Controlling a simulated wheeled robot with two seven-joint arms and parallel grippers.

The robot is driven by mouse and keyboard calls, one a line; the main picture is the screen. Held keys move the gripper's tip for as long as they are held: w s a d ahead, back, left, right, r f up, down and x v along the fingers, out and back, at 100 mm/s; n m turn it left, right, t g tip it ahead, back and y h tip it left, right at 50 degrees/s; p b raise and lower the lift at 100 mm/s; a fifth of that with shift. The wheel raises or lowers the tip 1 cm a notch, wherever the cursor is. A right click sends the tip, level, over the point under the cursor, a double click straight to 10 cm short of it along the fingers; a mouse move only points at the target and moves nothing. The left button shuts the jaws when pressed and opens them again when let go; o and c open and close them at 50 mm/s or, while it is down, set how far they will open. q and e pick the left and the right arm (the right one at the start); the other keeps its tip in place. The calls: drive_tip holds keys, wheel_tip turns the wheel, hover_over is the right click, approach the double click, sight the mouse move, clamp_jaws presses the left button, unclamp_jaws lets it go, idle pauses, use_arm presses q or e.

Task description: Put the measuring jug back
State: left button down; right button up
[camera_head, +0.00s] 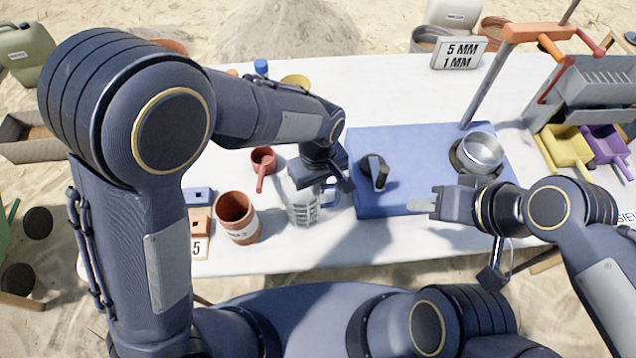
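The measuring jug (303,207) is clear with dark markings and a blue handle. It stands upright on the white table, left of the blue mat. My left gripper (328,183) points down at the jug's top, by its handle. Its fingers are partly hidden by its own body, and I cannot tell whether they close on the jug. My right gripper (422,204) hangs over the blue mat's front edge, fingers pointing left. Nothing shows in it, but its finger gap is too small to make out.
An orange-brown pot (237,218) stands just left of the jug, and a red scoop (262,165) lies behind it. The blue platform (400,143) carries a dark knob (375,171) and a metal bowl (482,152). Yellow (565,146) and purple (607,147) scoops are right.

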use_arm(q)
drive_tip(key=c, duration=1.7)
unclamp_jaws()
drive_tip(key=shift+r, duration=0.1)
wheel_tip(320, 180, up, 12)
drive_tip(key=shift+r+p, duration=0.1)
drive_tip(key=shift+p, duration=0.45)
